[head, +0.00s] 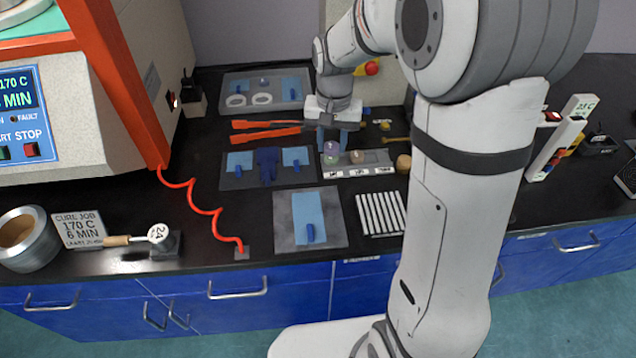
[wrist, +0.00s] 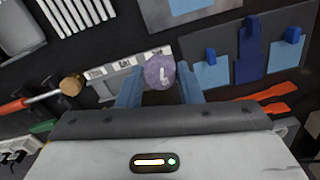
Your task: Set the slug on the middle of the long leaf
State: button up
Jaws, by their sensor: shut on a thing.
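My gripper (head: 332,143) points down over the back end of a small labelled rack and is shut on a round purple-grey slug (wrist: 158,76). The slug shows between the blue fingers in the wrist view, with a pale mark on its face. In the head view the slug (head: 331,152) looks partly greenish. I cannot tell whether it still touches the rack. A long light-blue leaf (head: 308,210), bare of any slug, lies on a grey mat nearer the front, with a dark blue tab toward its front end. Part of this leaf (wrist: 190,5) shows at the wrist view's top edge.
The rack (head: 375,170) holds another pale piece (head: 357,157). A mat with shorter blue leaves and a dark blue piece (head: 268,165) lies left of the gripper. A white slatted grid (head: 381,213) lies right of the long leaf. Orange tools (head: 265,133) lie behind.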

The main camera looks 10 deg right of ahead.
jog(key=s+a+p, duration=0.3)
jog(key=s+a, duration=0.3)
send_over(307, 204)
notch_tip(307, 204, down, 6)
jog(key=shift+r, duration=0.2)
jog(key=shift+f, duration=2.2)
jog(key=shift+f+b, duration=0.2)
jog(key=shift+b, duration=0.2)
jog(key=o, duration=0.9)
jog(key=shift+r, duration=0.1)
jog(key=shift+o, duration=0.2)
